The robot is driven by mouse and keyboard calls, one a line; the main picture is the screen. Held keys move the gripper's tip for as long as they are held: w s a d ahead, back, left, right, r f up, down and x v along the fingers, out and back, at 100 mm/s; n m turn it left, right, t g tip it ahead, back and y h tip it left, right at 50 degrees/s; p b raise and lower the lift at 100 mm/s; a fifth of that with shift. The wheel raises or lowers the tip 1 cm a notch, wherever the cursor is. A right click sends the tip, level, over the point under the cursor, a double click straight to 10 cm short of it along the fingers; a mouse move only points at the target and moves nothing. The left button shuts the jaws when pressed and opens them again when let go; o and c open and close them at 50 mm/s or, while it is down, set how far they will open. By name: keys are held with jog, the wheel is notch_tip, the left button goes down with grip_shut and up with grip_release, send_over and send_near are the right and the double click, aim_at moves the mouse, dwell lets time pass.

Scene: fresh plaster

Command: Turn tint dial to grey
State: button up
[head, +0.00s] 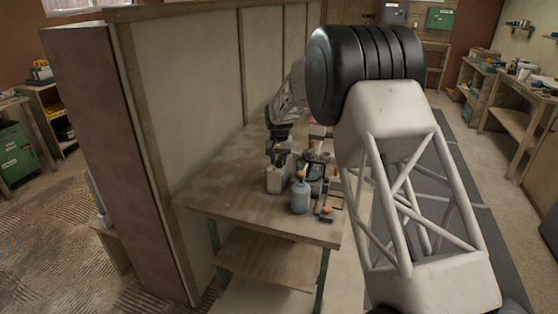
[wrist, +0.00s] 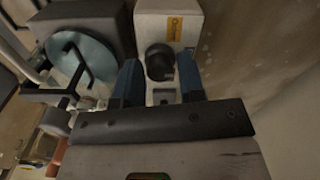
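In the wrist view a round black dial (wrist: 160,63) sits on the front of a cream box (wrist: 150,22) with a small yellow label (wrist: 174,28). I take it for the tint dial; its setting marks are too small to read. My gripper (wrist: 159,58) has its two blue-grey fingers apart, one on each side of the dial, with a gap visible on both sides. Whether the fingertips reach the dial's depth I cannot tell. In the head view a cream box (head: 277,180) stands on the bench below my gripper (head: 278,150); the dial cannot be made out there.
Left of the cream box in the wrist view is a dark machine with a pale blue disc (wrist: 90,58) and a black bracket (wrist: 60,85). The bench's front left is clear.

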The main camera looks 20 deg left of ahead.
aim_at(279, 160)
jog(key=shift+o, duration=1.4)
jog(key=shift+r, duration=3.9)
